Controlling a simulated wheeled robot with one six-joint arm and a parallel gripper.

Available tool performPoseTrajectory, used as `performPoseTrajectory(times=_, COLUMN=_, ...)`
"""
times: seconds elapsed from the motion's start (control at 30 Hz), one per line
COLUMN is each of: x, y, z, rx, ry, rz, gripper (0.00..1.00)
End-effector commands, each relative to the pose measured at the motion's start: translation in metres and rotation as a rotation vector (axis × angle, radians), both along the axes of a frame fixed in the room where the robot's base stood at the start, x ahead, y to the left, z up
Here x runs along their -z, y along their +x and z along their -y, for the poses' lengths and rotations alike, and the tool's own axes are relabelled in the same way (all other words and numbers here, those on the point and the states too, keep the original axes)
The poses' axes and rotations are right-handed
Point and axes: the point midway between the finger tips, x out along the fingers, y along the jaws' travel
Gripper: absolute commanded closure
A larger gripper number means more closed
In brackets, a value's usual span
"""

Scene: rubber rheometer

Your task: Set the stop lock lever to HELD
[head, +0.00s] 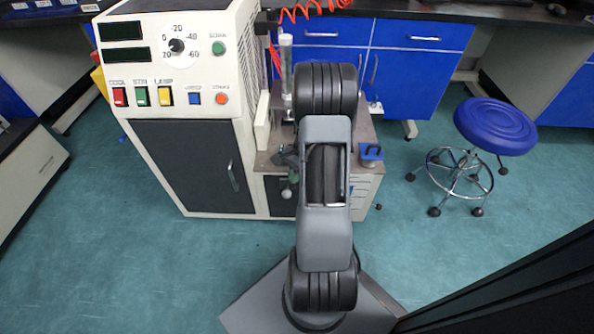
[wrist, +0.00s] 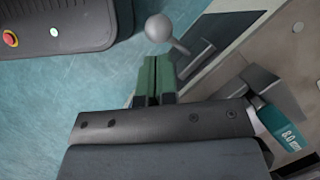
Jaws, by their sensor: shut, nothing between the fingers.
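A lever with a grey ball knob (wrist: 158,28) shows in the wrist view, its short stem running down-right to the machine's front. I take it to be the stop lock lever; no HELD marking is readable. The ball (head: 287,193) also shows in the head view, low on the bench front beside my arm. My gripper (wrist: 150,62) has green fingertips pressed together with nothing between them. The tips lie just below the ball in the wrist view; whether they touch it I cannot tell. My arm hides much of that area in the head view.
The white machine (head: 188,170) with dials and coloured switches stands at the left. A teal part marked 8.0 (wrist: 286,127) is right of my gripper. A blue stool (head: 495,125) stands right; floor between is clear.

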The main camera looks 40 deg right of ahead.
Motion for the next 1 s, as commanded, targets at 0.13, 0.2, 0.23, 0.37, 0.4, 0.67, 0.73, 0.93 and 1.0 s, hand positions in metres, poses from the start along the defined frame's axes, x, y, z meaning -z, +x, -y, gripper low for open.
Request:
performPoseTrajectory(times=0.13, x=0.018, y=-0.001, z=-0.008, rx=0.000, ry=0.001, rz=-0.001, gripper=1.00)
performPoseTrajectory(times=0.2, x=0.023, y=-0.001, z=-0.010, rx=0.000, ry=0.001, rz=0.000, gripper=1.00)
performPoseTrajectory(times=0.23, x=0.024, y=-0.001, z=-0.010, rx=0.000, ry=0.000, rz=0.000, gripper=1.00)
performPoseTrajectory(times=0.37, x=0.028, y=-0.001, z=-0.012, rx=0.000, ry=0.001, rz=0.000, gripper=1.00)
performPoseTrajectory(times=0.4, x=0.028, y=-0.001, z=-0.013, rx=0.000, ry=0.001, rz=0.000, gripper=1.00)
performPoseTrajectory(times=0.67, x=0.028, y=-0.001, z=-0.013, rx=0.000, ry=0.000, rz=0.000, gripper=1.00)
performPoseTrajectory(times=0.73, x=0.028, y=-0.001, z=-0.012, rx=0.000, ry=0.000, rz=0.000, gripper=1.00)
performPoseTrajectory(times=0.93, x=0.029, y=-0.005, z=-0.009, rx=0.012, ry=-0.023, rz=0.023, gripper=1.00)
performPoseTrajectory(times=1.0, x=0.030, y=-0.008, z=-0.008, rx=0.020, ry=-0.035, rz=0.036, gripper=1.00)
